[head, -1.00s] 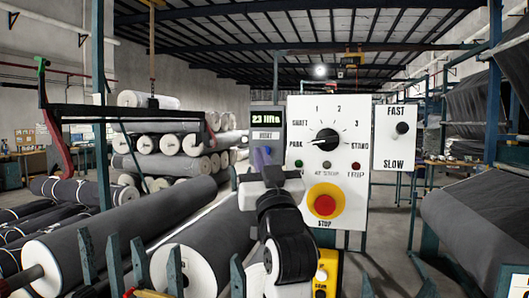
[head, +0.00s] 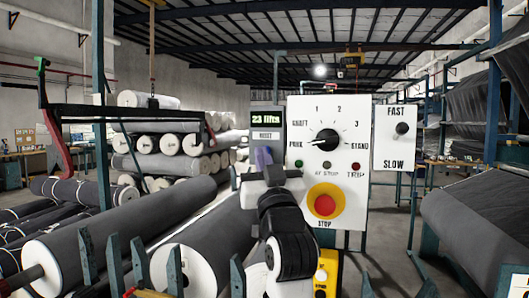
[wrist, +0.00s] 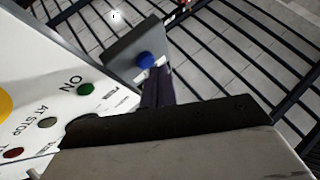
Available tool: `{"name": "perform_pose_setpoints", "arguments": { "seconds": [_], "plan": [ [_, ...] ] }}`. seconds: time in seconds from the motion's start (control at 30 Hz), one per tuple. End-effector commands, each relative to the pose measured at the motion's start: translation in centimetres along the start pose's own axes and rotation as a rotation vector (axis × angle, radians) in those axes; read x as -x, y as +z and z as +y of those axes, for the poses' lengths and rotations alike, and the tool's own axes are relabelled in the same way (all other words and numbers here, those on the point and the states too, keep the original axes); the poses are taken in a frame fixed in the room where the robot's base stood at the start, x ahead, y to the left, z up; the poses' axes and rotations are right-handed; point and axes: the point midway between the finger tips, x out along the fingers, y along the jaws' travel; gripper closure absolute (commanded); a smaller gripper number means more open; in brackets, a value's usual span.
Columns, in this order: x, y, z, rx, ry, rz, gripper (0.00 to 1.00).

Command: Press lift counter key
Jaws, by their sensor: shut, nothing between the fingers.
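The lift counter is a grey box (head: 283,124) on the left side of the white control panel (head: 345,100). Its lit display (head: 265,118) reads 23 lifts, with a RESET label (head: 265,135) below. In the wrist view the box (wrist: 124,60) carries a round blue key (wrist: 146,60), with a pale label partly behind my fingers. In the head view the key is hidden behind my gripper. My gripper (head: 263,157) is shut and empty, just below the RESET label. In the wrist view its dark fingertips (wrist: 157,80) are close to the key; I cannot tell whether they touch it.
The panel holds a rotary knob (head: 326,140), small lamps and a red STOP button (head: 325,205) on a yellow ring, right of my gripper. A FAST/SLOW box (head: 396,137) is further right. Large grey rolls (head: 120,225) lie to the left.

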Motion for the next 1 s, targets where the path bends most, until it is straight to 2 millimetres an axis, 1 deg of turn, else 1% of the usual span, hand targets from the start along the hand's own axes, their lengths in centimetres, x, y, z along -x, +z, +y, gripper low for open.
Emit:
{"name": "perform_pose_setpoints", "arguments": {
  "seconds": [1.0],
  "plan": [
    [-0.68, 0.47, 0.47, 0.000, 0.000, 0.000, 1.00]
  ]
}}
